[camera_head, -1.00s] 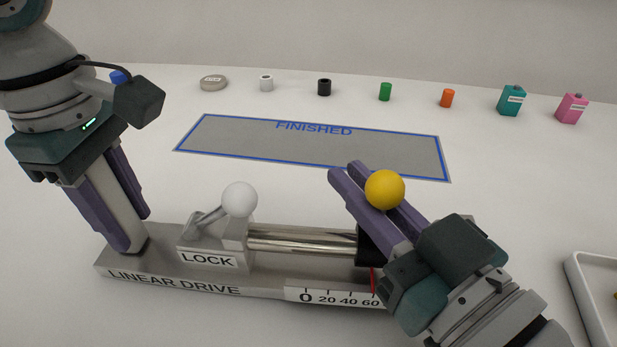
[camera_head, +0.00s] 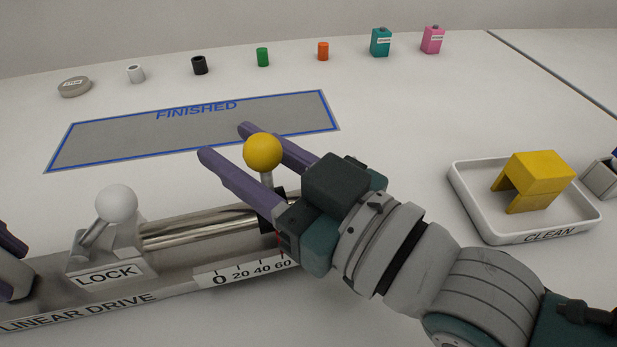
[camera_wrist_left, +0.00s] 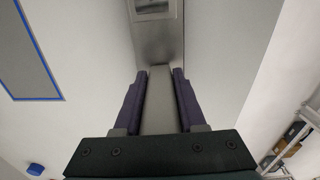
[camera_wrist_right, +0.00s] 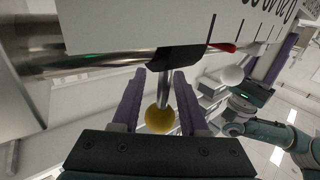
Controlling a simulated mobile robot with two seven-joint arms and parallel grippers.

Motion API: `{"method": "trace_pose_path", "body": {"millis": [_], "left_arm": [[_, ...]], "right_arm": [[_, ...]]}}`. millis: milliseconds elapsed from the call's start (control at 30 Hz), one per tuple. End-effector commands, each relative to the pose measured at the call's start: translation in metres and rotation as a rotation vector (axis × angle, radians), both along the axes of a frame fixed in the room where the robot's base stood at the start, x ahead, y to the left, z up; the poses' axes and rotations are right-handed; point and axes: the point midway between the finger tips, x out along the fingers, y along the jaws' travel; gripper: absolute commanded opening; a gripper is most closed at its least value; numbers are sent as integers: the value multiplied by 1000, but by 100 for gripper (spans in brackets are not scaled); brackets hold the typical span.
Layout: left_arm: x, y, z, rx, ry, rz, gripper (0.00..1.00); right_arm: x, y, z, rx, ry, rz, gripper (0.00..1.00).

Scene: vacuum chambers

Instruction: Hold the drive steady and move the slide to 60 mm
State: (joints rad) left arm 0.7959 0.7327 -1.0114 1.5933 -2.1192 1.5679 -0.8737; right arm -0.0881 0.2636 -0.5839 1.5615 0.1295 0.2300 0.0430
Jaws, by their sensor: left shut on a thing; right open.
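The linear drive (camera_head: 172,279) lies at the lower left in the head view, with a white-balled lock lever (camera_head: 116,204). My left gripper (camera_wrist_left: 158,75), partly cut off at the head view's left edge, is shut on the drive's grey upright bar (camera_wrist_left: 159,105). The black slide (camera_head: 270,220) sits on the polished rod, its red pointer (camera_wrist_right: 222,47) at about the 60 mark of the scale (camera_head: 247,270). A yellow ball knob (camera_head: 263,152) stands on the slide. My right gripper (camera_wrist_right: 157,75) is open, its fingers on either side of the knob's stem, apart from it.
The grey FINISHED mat (camera_head: 200,128) lies empty behind the drive. Several small parts stand along the back. A white CLEAN tray (camera_head: 480,225) holding a yellow block (camera_head: 540,175) stands to the right. The table between mat and tray is clear.

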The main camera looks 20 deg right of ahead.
Motion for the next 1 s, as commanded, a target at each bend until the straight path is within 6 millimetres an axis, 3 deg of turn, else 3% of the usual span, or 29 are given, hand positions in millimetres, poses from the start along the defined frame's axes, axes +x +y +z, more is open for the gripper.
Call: {"method": "trace_pose_path", "body": {"millis": [600, 1000], "left_arm": [[0, -1, 0, -5, 1, 1, 0], [0, -2, 1, -7, -1, 0, 0]], "right_arm": [[-91, -61, 0, 1, -2, -1, 43], [-98, -66, 2, 2, -6, -1, 43]]}}
